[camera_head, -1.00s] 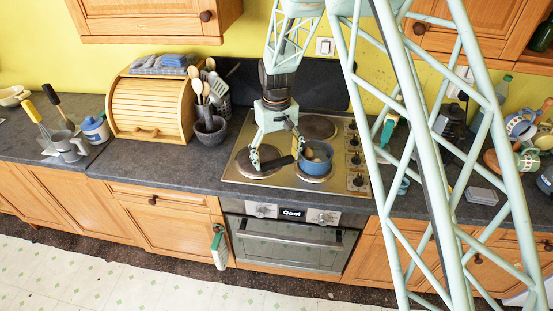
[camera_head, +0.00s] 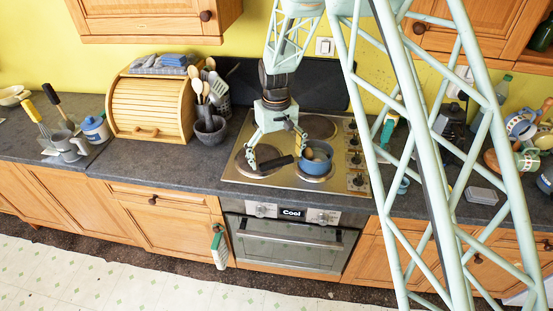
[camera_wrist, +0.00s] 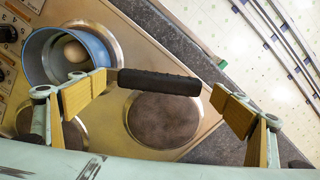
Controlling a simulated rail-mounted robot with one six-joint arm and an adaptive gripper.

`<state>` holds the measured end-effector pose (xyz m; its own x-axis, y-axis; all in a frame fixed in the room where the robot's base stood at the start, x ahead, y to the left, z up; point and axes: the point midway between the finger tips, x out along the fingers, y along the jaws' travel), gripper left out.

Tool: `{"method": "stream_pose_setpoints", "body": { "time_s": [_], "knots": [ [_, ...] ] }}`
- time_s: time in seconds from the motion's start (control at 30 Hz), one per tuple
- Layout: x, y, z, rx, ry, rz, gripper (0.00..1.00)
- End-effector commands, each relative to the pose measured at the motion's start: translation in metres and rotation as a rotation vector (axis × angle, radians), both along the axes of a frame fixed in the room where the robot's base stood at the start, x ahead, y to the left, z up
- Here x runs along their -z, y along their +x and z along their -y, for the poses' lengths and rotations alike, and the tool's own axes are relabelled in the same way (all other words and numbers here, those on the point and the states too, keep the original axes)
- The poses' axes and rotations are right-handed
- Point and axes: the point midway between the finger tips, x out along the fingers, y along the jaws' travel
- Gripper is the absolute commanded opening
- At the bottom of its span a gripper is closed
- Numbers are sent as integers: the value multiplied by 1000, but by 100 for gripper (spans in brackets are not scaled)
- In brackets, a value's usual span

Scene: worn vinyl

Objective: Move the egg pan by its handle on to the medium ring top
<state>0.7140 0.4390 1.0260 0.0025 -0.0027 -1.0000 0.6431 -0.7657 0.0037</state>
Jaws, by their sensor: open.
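The egg pan (camera_head: 316,160) is a small blue pan with a black handle (camera_head: 278,162), standing on the front right ring of the hob. The wrist view shows the pan (camera_wrist: 38,62) with a brown egg (camera_wrist: 75,51) inside and the handle (camera_wrist: 160,82) pointing away from it. My gripper (camera_wrist: 160,92) is open and holds nothing. The handle's length runs across the gap between the fingertips. Dark ring tops show at front left (camera_head: 250,160) and back right (camera_head: 318,126); the wrist view shows a bare ring (camera_wrist: 163,120) beside the handle. I cannot tell which is medium.
The hob (camera_head: 235,180) is set in a dark worktop (camera_head: 185,165). Knobs (camera_head: 355,160) line its right side. A dark mortar (camera_head: 210,131) and a utensil pot stand to the left, by a wooden bread bin (camera_head: 150,105). Worktop in front of the bread bin is clear.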

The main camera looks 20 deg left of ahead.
Motion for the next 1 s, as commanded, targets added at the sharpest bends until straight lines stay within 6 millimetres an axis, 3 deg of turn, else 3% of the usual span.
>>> {"method": "stream_pose_setpoints", "body": {
  "time_s": [1.0],
  "knots": [
    [-23, 0, 0, 0, 1, 1, 93]
  ]
}}
